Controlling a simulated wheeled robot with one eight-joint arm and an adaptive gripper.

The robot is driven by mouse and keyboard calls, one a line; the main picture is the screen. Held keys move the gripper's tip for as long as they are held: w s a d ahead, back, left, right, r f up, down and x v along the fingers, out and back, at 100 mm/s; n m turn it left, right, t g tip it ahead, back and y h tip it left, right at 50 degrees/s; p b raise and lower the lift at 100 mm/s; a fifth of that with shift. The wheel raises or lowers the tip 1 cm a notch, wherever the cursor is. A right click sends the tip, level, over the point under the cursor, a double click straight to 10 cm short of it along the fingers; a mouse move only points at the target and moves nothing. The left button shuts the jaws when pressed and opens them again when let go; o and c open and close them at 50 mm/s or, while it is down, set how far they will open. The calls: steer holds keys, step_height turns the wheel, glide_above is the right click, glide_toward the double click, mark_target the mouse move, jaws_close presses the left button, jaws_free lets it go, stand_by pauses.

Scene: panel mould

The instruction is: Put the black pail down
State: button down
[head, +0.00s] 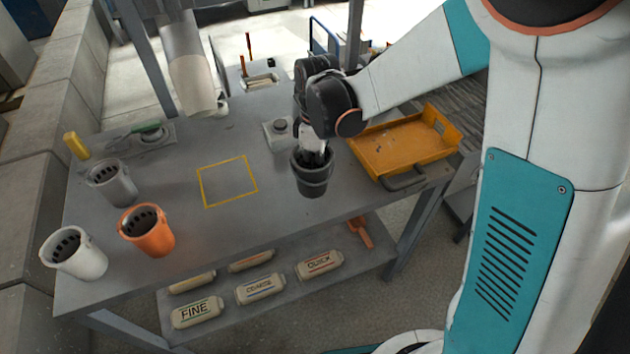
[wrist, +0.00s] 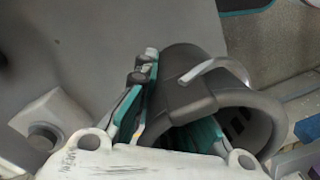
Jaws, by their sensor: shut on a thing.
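The black pail (head: 311,181) is at the right part of the grey table, near its front edge, left of the orange tray. My gripper (head: 314,152) reaches down to its rim from above and is shut on it. In the wrist view the pail (wrist: 188,80) lies between the teal-edged fingers of my gripper (wrist: 150,115), with its pale handle and dark opening showing. I cannot tell whether the pail's base touches the table. A yellow outlined square (head: 228,182) on the tabletop to the left of the pail is empty.
A grey pail (head: 112,183), an orange pail (head: 147,230) and a white pail (head: 75,254) stand at the table's left. An orange tray (head: 405,143) lies at the right. A small grey block with a knob (head: 278,132) stands behind the black pail. Labelled bags (head: 260,288) lie on the lower shelf.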

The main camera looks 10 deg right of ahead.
steer(key=shift+f+b, duration=0.65)
steer(key=shift+f, duration=1.5)
steer(key=shift+f, duration=0.15)
steer(key=c, duration=1.7)
jaws_free()
steer(key=shift+o, duration=0.2)
